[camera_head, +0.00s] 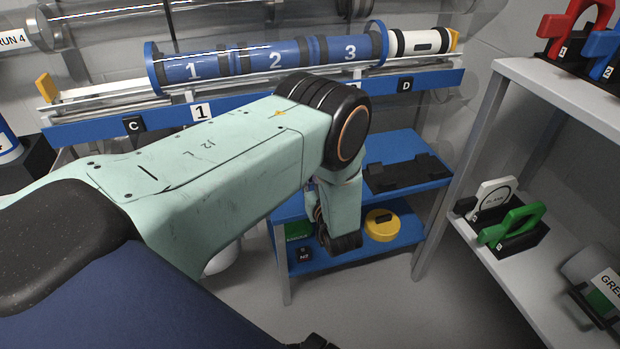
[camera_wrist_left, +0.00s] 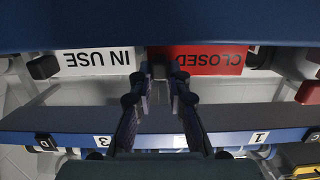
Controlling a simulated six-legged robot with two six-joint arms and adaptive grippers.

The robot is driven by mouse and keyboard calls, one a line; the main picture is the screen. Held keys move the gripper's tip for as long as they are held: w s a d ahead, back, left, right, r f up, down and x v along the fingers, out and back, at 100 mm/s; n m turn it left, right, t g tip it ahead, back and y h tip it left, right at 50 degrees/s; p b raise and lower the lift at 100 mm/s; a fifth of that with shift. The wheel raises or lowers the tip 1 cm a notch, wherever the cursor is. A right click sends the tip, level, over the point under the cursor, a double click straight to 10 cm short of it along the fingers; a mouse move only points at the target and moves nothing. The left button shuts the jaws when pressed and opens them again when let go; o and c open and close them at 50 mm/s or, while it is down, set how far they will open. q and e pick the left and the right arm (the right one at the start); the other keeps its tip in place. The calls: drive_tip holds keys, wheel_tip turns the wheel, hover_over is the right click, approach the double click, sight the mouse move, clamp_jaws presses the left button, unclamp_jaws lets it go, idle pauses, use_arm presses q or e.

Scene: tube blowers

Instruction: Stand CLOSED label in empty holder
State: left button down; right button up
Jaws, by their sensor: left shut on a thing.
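The red CLOSED label (camera_wrist_left: 215,61) is upside down near the top of the left wrist view. The fingers of my left gripper (camera_wrist_left: 163,75) are at its left end and shut on it, though the contact itself is partly hidden. In the head view my left gripper (camera_head: 340,242) hangs low by the blue stand, its tips hidden, and the CLOSED label does not show. A white IN USE label (camera_wrist_left: 97,62) is upside down to the left in the wrist view, with a black block (camera_wrist_left: 43,67) at its end. My right gripper is not in view.
A blue stand (camera_head: 415,147) carries flat black pieces (camera_head: 405,172) on top and a yellow disc (camera_head: 381,226) on its lower shelf. A grey shelf unit (camera_head: 545,80) is on the right, with a green handled piece (camera_head: 512,225). Blue tubes (camera_head: 270,62) lie along the rear rail.

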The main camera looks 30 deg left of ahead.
use_arm(q)
drive_tip(key=shift+f, duration=0.35)
idle(0.4)
drive_tip(key=c, duration=1.2)
unclamp_jaws()
drive_tip(key=v, duration=1.2)
